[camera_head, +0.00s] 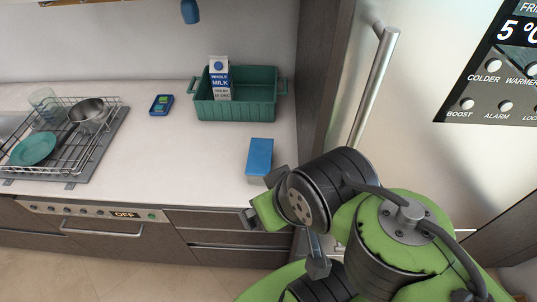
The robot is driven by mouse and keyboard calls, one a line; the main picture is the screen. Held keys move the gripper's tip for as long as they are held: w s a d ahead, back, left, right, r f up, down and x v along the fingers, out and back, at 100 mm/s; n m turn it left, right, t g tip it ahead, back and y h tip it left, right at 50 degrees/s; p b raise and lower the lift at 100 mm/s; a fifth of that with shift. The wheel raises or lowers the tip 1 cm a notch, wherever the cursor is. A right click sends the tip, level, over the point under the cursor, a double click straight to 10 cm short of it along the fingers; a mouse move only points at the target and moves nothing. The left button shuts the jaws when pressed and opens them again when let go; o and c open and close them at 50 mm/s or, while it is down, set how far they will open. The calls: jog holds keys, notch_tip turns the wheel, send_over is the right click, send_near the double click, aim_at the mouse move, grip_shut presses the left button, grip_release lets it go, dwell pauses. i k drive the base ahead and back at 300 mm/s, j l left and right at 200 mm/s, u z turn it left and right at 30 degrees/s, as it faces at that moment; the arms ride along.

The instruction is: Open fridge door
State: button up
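The fridge door (425,110) is a pale metal panel on the right, and it looks closed. Its long vertical bar handle (372,90) runs down the door's left side, and its lower end is hidden behind my arm. My green and black arm fills the lower right, in front of the door. What appears to be my gripper (263,198) is at the left end of the arm, by the counter's front edge, left of and below the visible handle. It is apart from the visible part of the handle. The view does not show clearly whether its fingers are open or shut.
A blue block (259,157) lies on the counter (185,155) near my gripper. A green crate (236,107) with a milk carton (219,79) stands behind it. A dish rack (68,139) is at left. The fridge control panel (500,75) is at upper right.

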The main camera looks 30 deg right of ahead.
aim_at(408, 67)
jog(key=j+z, duration=0.15)
jog(key=z, duration=2.4)
jog(key=l, duration=0.1)
